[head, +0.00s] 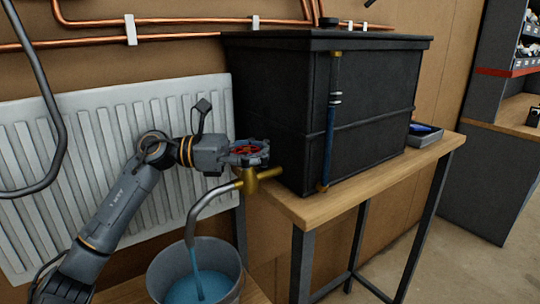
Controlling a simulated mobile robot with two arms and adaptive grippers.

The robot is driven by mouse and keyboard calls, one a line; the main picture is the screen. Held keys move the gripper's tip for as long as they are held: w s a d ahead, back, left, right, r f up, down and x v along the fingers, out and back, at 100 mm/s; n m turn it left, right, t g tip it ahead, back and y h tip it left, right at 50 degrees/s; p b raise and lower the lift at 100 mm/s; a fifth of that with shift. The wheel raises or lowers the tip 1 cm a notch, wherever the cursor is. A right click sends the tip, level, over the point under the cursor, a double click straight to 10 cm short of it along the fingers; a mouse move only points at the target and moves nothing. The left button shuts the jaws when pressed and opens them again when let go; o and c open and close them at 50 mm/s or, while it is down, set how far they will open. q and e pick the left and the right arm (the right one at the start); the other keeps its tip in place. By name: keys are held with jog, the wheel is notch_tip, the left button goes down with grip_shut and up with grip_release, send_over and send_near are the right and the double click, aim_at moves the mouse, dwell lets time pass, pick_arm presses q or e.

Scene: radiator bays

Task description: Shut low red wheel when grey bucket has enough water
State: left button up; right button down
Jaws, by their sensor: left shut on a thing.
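The red wheel (246,150) sits above a brass tap (250,180) at the left end of the wooden bench. My left gripper (256,151) is closed around the wheel, and its fingers cover part of the rim. A grey curved spout (209,199) leads from the tap down over the grey bucket (222,252). A blue stream of water (195,262) runs from the spout into the bucket. Blue water (205,288) shows inside, below the rim. The lower part of the bucket is cut off by the picture edge. My right gripper is not in view.
A black tank (275,115) with a blue sight tube (330,135) stands on the bench (350,200). A white radiator (105,125) and copper pipes (180,20) are behind my arm. A small tray (422,140) lies right of the tank. Shelves stand far right.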

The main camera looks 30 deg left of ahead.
pick_arm(q)
jog(key=o, duration=0.9)
jog(key=shift+a, duration=0.1)
jog(key=o, duration=0.4)
jog(key=shift+s+a, duration=0.15)
jog(key=shift+a, duration=0.1)
jog(key=shift+d, duration=0.1)
notch_tip(320, 180, up, 10)
